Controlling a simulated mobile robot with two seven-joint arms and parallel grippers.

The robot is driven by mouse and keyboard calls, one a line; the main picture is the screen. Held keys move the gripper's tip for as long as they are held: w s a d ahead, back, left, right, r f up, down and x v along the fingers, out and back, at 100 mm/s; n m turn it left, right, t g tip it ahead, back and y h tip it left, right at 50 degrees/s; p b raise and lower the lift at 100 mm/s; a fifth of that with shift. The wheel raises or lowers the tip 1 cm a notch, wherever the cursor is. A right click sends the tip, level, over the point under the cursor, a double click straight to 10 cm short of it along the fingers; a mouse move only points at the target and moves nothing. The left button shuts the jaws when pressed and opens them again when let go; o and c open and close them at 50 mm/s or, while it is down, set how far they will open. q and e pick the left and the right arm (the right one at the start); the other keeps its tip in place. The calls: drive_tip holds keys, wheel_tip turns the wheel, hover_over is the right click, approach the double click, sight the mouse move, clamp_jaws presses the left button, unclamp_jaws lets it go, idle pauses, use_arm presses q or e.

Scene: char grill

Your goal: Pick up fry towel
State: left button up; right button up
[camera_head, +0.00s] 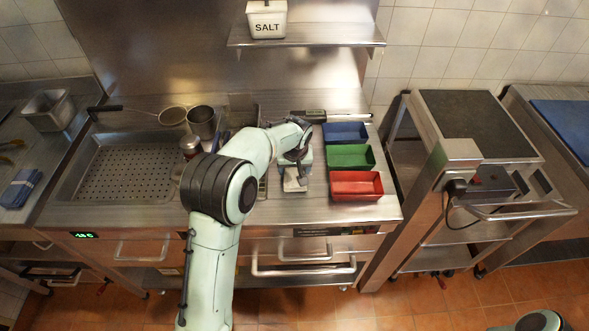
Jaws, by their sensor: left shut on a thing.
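My left arm reaches in from the bottom over the steel counter. Its gripper (295,174) is low over the counter, left of the coloured bins, and is shut on a small pale and blue thing (294,185). This looks like the fry towel, but the gripper and wrist hide much of it. I cannot tell whether it touches the counter. Only a pale rounded part of my right arm shows at the bottom right; its gripper is out of view.
Blue (345,128), green (350,151) and red (356,180) bins stand right of the gripper. A perforated fry basin (128,172) and metal cups (201,119) are left. Folded blue cloth (20,188) lies far left. A shelf holds a salt box (267,26).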

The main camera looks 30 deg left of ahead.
sight(295, 170)
use_arm(q)
wheel_tip(295, 170, up, 20)
drive_tip(key=p, duration=0.2)
drive_tip(key=shift+f, duration=0.15)
use_arm(e)
drive_tip(key=w+r, duration=0.3)
drive_tip(key=shift+w+r, duration=0.2)
drive_tip(key=shift+w, duration=0.1)
use_arm(q)
drive_tip(key=o, duration=0.5)
drive_tip(key=c, duration=0.4)
drive_tip(key=shift+d, duration=0.1)
use_arm(e)
drive_tip(key=shift+d, duration=0.15)
